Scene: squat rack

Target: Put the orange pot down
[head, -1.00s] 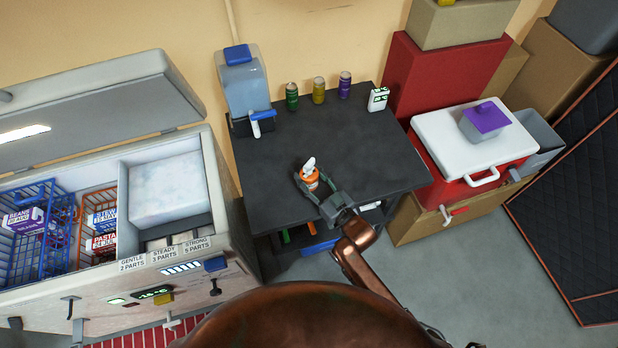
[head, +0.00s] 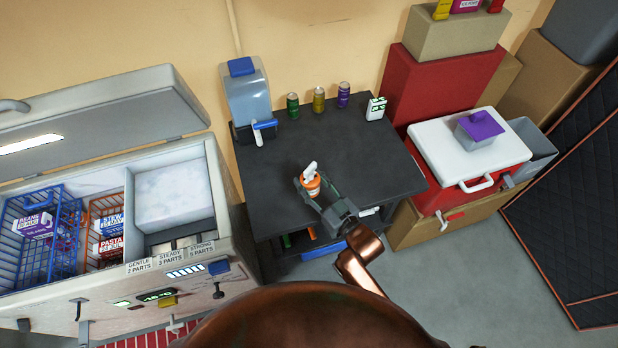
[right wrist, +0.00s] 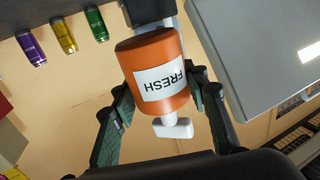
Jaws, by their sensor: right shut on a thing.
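The orange pot (head: 311,186) has a white spout on top and shows over the front part of the dark table (head: 270,178) in the head view. In the right wrist view the orange pot (right wrist: 154,72) bears a white label reading FRESH. My right gripper (head: 313,194) is shut on it, with a finger on either side; the fingers also show in the right wrist view (right wrist: 160,100). I cannot tell whether the pot's base touches the tabletop. My left gripper is not in view.
A clear dispenser (head: 247,97) stands at the table's back left. Green (head: 293,105), yellow (head: 319,99) and purple (head: 343,95) cans and a white box (head: 376,108) line the back. An open freezer (head: 75,290) stands left, a red cooler (head: 440,195) right. The table's middle is clear.

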